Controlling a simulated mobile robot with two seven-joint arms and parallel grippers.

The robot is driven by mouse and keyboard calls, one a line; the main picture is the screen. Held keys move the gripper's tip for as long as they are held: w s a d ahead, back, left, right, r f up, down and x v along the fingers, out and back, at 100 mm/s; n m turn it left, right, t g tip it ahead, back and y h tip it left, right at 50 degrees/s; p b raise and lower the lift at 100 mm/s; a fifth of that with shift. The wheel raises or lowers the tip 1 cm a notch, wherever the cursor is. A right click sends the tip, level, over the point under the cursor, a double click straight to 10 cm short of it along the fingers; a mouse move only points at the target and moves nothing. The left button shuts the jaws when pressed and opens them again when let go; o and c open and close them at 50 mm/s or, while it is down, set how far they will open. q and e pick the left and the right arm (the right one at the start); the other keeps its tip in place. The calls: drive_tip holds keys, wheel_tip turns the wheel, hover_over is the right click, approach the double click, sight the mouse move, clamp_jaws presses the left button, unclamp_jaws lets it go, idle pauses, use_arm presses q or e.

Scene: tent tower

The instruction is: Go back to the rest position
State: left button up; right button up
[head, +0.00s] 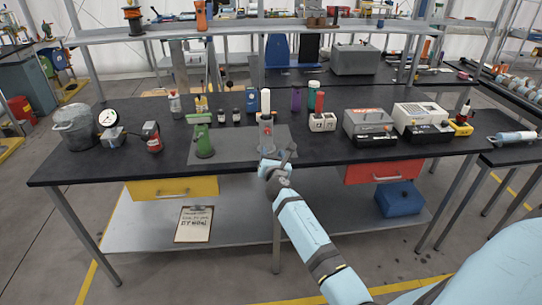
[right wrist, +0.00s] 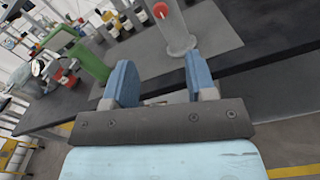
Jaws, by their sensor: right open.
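My right gripper (head: 279,158) is at the front edge of the black workbench (head: 330,153), at the end of my light-blue arm. In the right wrist view its two blue fingers (right wrist: 157,82) stand apart with nothing between them. The post also shows in the head view (head: 266,138), just behind the gripper. My left gripper is not in view.
A green tool (head: 203,142) stands on the grey mat (head: 235,146), left of the gripper. A white holder (head: 322,123) and grey boxes (head: 368,123) stand to the right. A bucket (head: 76,130) is at the far left. The floor (head: 180,280) in front is clear.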

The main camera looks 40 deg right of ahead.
idle(0.5)
drive_tip(key=s+a+f+m+g+y+p, duration=0.1)
drive_tip(key=s+a+f+m+y+p, duration=0.15)
drive_tip(key=s+a+f+m, duration=0.4)
drive_tip(key=s+a+f+m+y+p, duration=0.1)
drive_tip(key=s+a+f+m+y, duration=0.3)
drive_tip(key=s+a, duration=0.45)
drive_tip(key=s+a+m+g+y+p, duration=0.1)
drive_tip(key=s+a+m+y, duration=0.2)
drive_tip(key=s+a+m, duration=0.3)
drive_tip(key=s+a+f+m+g+y+p, duration=0.1)
drive_tip(key=s+a+m, duration=0.6)
drive_tip(key=s, duration=0.8)
drive_tip(key=shift+s+a+f+g+y+p, duration=0.15)
drive_tip(key=shift+s+a+g+y+p, duration=0.2)
drive_tip(key=shift+g+y, duration=0.5)
drive_tip(key=shift+w+d, duration=0.1)
drive_tip(key=shift+d, duration=0.1)
